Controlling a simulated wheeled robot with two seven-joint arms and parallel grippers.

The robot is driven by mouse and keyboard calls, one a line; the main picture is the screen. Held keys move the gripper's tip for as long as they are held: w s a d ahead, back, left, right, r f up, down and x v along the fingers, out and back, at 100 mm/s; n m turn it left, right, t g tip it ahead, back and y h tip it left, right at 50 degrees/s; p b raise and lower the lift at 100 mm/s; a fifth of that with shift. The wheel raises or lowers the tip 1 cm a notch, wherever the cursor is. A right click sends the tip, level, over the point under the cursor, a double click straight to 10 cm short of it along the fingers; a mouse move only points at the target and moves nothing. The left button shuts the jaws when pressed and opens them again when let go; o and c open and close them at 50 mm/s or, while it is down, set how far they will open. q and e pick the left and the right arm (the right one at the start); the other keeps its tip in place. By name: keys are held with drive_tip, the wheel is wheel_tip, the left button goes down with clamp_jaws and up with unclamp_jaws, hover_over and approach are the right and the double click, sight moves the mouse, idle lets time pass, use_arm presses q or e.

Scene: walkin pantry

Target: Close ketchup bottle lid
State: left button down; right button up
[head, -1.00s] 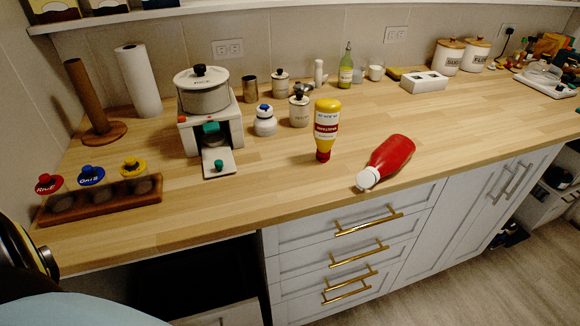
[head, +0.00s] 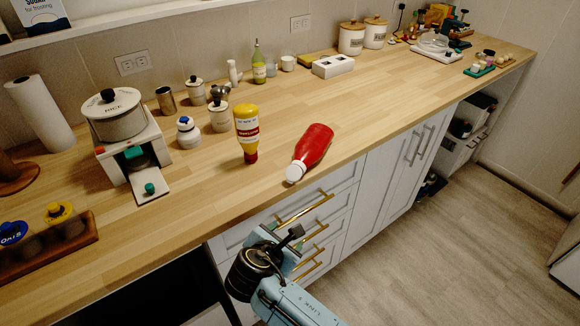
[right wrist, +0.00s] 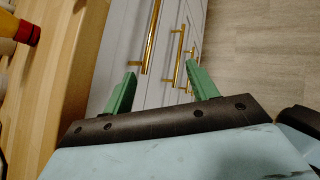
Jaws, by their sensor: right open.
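The red ketchup bottle (head: 315,146) lies on its side on the wooden counter near the front edge. Its white lid (head: 294,172) points toward the front left; I cannot tell whether the lid is open. My right gripper (head: 284,239) is in front of the drawers, below the counter edge and apart from the bottle. In the right wrist view its green fingers (right wrist: 160,74) are spread with nothing between them. My left gripper is not in view.
A yellow bottle with a red cap (head: 246,131) stands left of the ketchup, and part of it shows in the right wrist view (right wrist: 9,24). Gold drawer handles (head: 303,207) face my gripper. The counter right of the ketchup is clear.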

sight(293, 173)
drive_tip(key=a+r+n+t+h, duration=0.2)
drive_tip(key=a+r+n+t, duration=0.1)
drive_tip(key=r, duration=1.2)
use_arm(q)
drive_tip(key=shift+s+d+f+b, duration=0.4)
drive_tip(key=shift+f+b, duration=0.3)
drive_tip(key=shift+b, duration=0.2)
use_arm(e)
drive_tip(key=x, duration=0.9)
drive_tip(key=f+x, duration=0.1)
drive_tip(key=x, duration=0.3)
drive_tip(key=shift+w+a, duration=0.15)
drive_tip(key=shift+a, duration=0.2)
drive_tip(key=shift+c, duration=0.5)
